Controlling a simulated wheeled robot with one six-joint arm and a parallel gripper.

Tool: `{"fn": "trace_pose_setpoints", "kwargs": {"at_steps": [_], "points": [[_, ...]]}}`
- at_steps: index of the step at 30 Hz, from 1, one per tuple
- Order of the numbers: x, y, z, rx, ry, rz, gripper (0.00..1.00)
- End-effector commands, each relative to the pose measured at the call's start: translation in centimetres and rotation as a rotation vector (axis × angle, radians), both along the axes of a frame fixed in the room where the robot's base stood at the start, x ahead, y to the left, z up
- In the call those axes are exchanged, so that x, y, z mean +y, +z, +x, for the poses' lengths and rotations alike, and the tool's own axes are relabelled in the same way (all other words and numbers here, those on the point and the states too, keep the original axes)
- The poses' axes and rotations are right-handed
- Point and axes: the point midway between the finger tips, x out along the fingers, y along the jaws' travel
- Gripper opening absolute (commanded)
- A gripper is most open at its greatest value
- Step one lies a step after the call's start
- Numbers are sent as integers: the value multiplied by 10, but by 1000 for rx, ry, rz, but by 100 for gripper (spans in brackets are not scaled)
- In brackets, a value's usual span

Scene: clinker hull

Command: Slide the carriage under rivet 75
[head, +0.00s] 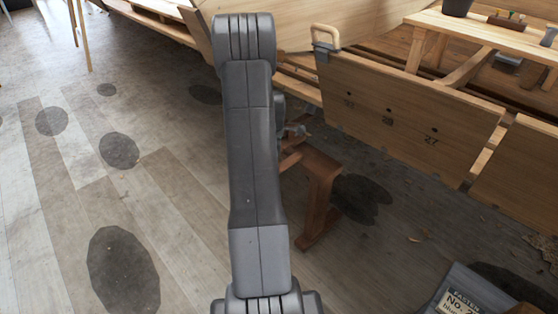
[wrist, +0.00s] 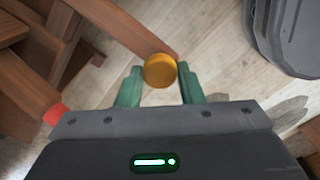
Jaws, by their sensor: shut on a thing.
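In the wrist view, my gripper (wrist: 160,84) has its green fingers on either side of a round brass-coloured knob (wrist: 160,70) and is shut on it. The knob sits at the end of a reddish-brown wooden bar (wrist: 125,30); I cannot tell whether this is the carriage. In the head view, my arm hides the gripper and the knob. A brown wooden stand (head: 320,185) shows just right of my arm. No label 75 can be read.
A red-tipped wooden piece (wrist: 56,114) lies left of my gripper in the wrist view. A workbench (head: 480,28) stands at the upper right. A dark box with a paper label (head: 465,300) is at the lower right. The floor to the left is open.

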Motion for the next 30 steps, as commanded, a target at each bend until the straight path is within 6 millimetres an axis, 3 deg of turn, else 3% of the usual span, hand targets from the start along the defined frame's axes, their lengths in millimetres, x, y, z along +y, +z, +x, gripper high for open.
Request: {"fn": "trace_pose_setpoints", "kwargs": {"at_steps": [4,5,8,16,20,30], "points": [[-1,1,0,-3,0,0,0],[-1,1,0,-3,0,0,38],[-1,1,0,-2,0,0,56],[-1,1,0,-1,0,0,56],[-1,11,0,-3,0,0,56],[-1,84,1,-5,0,-1,56]]}}
